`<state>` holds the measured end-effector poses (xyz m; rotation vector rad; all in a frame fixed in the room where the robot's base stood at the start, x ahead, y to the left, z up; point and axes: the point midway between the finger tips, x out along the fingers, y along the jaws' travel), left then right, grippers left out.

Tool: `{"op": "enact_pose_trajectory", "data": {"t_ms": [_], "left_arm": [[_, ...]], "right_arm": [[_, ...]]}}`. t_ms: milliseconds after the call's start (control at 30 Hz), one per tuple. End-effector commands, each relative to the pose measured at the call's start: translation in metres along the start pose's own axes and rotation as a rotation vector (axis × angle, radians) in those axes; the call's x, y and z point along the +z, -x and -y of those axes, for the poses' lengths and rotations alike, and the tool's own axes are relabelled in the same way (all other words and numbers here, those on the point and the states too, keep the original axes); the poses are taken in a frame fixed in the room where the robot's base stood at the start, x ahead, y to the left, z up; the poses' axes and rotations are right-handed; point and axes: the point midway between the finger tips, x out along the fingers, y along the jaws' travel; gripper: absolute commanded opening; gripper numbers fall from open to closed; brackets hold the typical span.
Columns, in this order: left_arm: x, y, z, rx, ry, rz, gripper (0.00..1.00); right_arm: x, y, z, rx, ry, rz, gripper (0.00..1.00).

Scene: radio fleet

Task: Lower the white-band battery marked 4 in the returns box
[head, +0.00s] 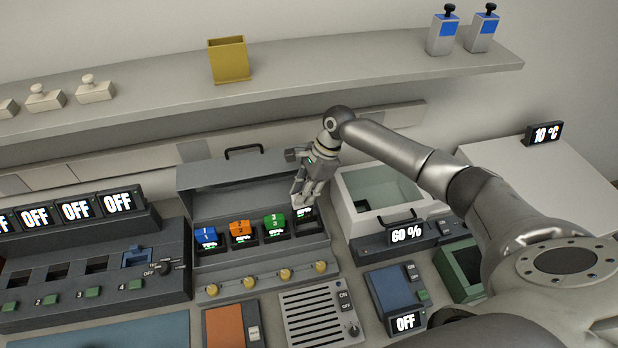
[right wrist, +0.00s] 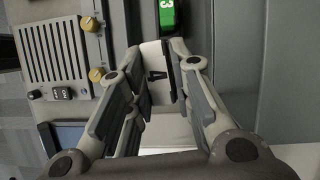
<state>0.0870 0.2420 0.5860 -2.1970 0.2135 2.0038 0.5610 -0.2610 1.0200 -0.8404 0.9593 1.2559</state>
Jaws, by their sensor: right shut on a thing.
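My right gripper (head: 302,200) reaches down over the rightmost slot of a grey charger (head: 200,180) with an open lid. In the right wrist view its fingers (right wrist: 163,100) are shut on the white-band battery (right wrist: 151,52), which has a dark mark like a 4 on its top. The battery is at the rightmost slot; how deep it sits is hidden. In the head view the fingers mostly cover it. Which container is the returns box I cannot tell: a yellow open box (head: 229,62) stands on the shelf, and a dark green open box (head: 446,268) lies at the right.
Blue (head: 206,236), orange (head: 240,231) and green (head: 274,224) batteries fill the slots left of my gripper. A pale box (head: 352,182) with a 60 % display (head: 406,233) stands close on the right. The shelf (head: 300,91) runs above and behind.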

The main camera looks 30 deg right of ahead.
Motion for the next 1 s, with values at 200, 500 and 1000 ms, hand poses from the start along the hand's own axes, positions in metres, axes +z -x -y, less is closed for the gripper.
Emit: {"op": "enact_pose_trajectory", "data": {"t_ms": [200, 500, 1000], "left_arm": [[0.001, 0.008, -0.001, 0.001, 0.0, 0.002, 0.89], [0.0, -0.006, -0.009, 0.011, 0.001, 0.0, 0.89], [0.003, -0.046, -0.01, 0.011, 0.0, -0.001, 0.89]], "right_arm": [[-0.018, -0.001, 0.007, -0.049, -0.114, 0.0, 0.0], [-0.021, -0.01, 0.007, -0.05, -0.113, 0.001, 0.0], [-0.031, -0.033, 0.007, -0.049, -0.11, -0.001, 0.0]]}}
